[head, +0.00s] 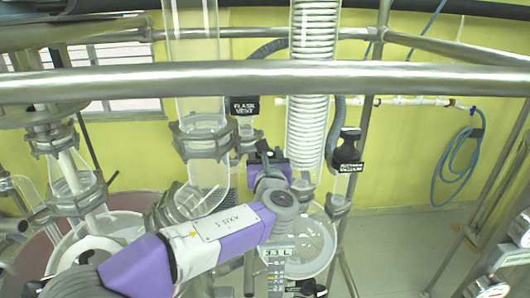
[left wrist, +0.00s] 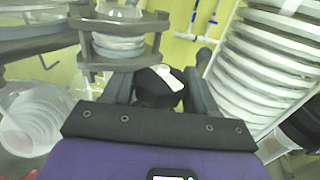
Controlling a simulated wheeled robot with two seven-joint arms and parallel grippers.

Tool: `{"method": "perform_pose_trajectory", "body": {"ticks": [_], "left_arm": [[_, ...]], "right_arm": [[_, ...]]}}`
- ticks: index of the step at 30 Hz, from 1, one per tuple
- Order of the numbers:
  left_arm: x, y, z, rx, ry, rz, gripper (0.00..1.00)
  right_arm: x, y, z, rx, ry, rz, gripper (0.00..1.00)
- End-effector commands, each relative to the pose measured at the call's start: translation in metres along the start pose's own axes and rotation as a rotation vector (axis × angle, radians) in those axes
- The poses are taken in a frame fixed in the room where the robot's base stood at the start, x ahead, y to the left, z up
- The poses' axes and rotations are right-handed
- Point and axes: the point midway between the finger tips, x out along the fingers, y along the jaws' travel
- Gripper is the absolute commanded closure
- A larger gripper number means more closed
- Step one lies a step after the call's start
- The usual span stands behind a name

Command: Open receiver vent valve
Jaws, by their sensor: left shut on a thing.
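My left arm comes in from the lower left in the head view, and its purple gripper (head: 263,160) is among the glassware at the middle, mostly hidden by my wrist. In the left wrist view my left gripper (left wrist: 160,76) has its two dark fingers on either side of a black round valve knob (left wrist: 158,88) with a white pointer mark. It is shut on this knob. The knob's label is not visible, and the knob is hidden behind my gripper in the head view. My right gripper is not in view.
A black "flask vent" label (head: 243,106) sits up and left of my gripper, and a black vacuum valve (head: 348,155) to its right. A coiled glass condenser (head: 313,90) stands close behind. A steel rail (head: 400,80) crosses above. Glass flanges (head: 203,140) stand close left.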

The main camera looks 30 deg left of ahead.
Motion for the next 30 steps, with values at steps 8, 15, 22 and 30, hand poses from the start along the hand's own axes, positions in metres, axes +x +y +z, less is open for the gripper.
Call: {"method": "perform_pose_trajectory", "body": {"ticks": [8, 15, 22, 30], "left_arm": [[-0.001, -0.003, 0.009, -0.001, -0.013, 0.24, 0.69], [-0.001, -0.002, 0.01, -0.004, -0.012, 0.458, 0.69], [-0.002, 0.0, 0.008, -0.008, -0.013, 0.532, 0.69], [-0.002, 0.0, 0.007, -0.01, -0.014, 0.531, 0.3]], "right_arm": [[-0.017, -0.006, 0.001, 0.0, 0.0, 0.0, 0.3], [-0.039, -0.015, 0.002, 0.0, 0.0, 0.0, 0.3], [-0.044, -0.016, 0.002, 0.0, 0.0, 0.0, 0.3], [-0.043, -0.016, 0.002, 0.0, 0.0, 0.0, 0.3]]}}
